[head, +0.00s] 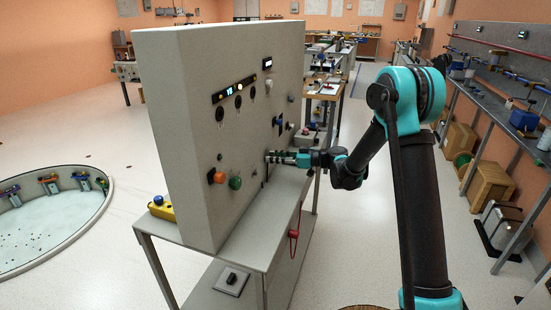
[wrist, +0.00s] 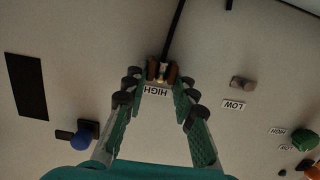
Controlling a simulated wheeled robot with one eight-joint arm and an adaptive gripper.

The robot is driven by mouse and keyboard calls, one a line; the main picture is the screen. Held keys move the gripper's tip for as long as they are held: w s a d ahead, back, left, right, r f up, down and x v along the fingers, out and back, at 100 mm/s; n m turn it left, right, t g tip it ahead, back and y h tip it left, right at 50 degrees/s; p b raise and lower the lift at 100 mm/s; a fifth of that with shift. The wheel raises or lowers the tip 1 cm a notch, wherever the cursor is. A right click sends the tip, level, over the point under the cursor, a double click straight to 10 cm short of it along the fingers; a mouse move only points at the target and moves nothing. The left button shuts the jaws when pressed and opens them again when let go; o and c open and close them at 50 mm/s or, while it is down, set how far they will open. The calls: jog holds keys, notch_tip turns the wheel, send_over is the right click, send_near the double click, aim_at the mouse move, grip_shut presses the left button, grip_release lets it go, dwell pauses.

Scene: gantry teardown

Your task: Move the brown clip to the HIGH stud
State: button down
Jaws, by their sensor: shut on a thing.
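The brown clip (wrist: 174,73) is at the top middle of the wrist view, against the panel face, with a black cable running up from it. A brass-coloured part shows between its two brown sides; I cannot tell whether the clip is seated on the HIGH stud. The HIGH label (wrist: 156,90) is just below the clip. My gripper (wrist: 158,82) is shut on the clip, one finger at each side. The LOW stud (wrist: 242,83) stands bare above its LOW label (wrist: 234,104). In the head view my gripper (head: 276,157) reaches the panel; the clip is not distinct there.
The grey panel (head: 190,130) stands on a bench (head: 230,250). It carries an orange knob (head: 216,176), a green knob (head: 235,182) and a display strip (head: 234,89). In the wrist view a blue knob (wrist: 80,139) is at left.

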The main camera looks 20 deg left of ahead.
jog(key=shift+a, duration=0.25)
jog(key=c, duration=1.2)
grip_release()
jog(key=shift+o, duration=0.2)
jog(key=shift+s+d+r, duration=0.55)
jog(key=shift+d+r, duration=0.35)
jog(key=shift+d, duration=6.95)
jog(key=s+d+f+m+t+h, duration=0.1)
jog(key=s+d+f+m+h, duration=0.2)
jog(key=s+d, duration=0.6)
jog(key=s+d+f+m+t+h, duration=0.1)
jog(key=s+d+f+m+h, duration=0.3)
jog(key=s+d+m+h, duration=0.3)
jog(key=s+d+f+m+t+h, duration=0.1)
jog(key=s+d+f+m+h, duration=0.3)
jog(key=s+d, duration=0.9)
jog(key=m+h, duration=0.2)
jog(key=m, duration=0.1)
jog(key=shift+s, duration=0.25)
